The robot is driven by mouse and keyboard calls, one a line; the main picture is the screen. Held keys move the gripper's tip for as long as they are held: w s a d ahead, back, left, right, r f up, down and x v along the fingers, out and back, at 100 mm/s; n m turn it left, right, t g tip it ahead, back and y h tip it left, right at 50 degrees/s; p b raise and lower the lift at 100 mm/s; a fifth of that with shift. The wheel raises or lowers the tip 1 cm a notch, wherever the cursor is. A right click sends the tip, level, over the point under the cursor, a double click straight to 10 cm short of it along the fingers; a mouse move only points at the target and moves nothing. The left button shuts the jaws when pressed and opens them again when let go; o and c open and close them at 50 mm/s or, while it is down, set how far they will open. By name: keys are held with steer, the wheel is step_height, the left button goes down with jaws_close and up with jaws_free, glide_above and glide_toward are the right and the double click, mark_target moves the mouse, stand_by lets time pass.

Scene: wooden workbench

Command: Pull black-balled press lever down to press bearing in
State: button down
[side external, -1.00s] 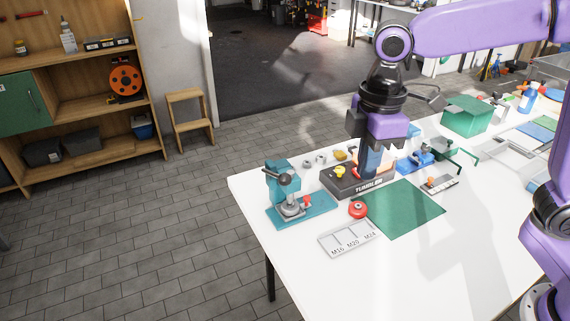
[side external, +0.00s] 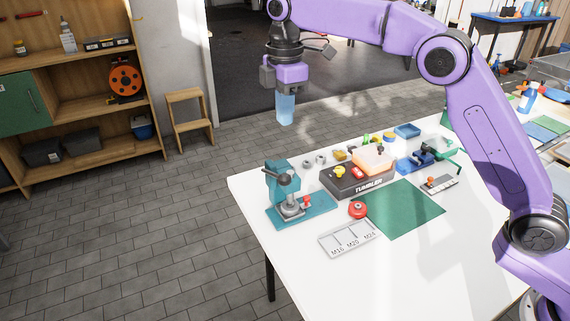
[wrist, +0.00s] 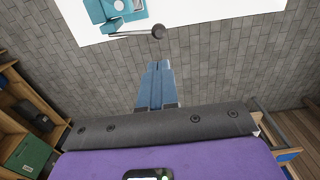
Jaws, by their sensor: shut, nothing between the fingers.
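The teal press (side external: 281,188) stands on its teal base plate at the near left corner of the bench. A small red piece (side external: 306,201) is on the press base beside a grey metal part. I cannot make out the bearing. My gripper (side external: 285,120) points down with its blue fingers shut and empty. It hangs in the air above and behind the press, clear of it, and shows in the wrist view (wrist: 157,68).
The black TUMBLER box (side external: 345,188) with an orange top stands right of the press. A red round piece (side external: 357,209), a grey M16/M20/M24 tray (side external: 334,252) and a green mat (side external: 405,215) lie nearby. Air around the gripper is free.

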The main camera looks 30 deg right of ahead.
mark_target(285, 176)
step_height(285, 176, down, 14)
steer(key=shift+r, duration=0.2)
stand_by(0.4)
steer(key=shift+s+f, duration=0.1)
steer(key=shift+s, duration=0.1)
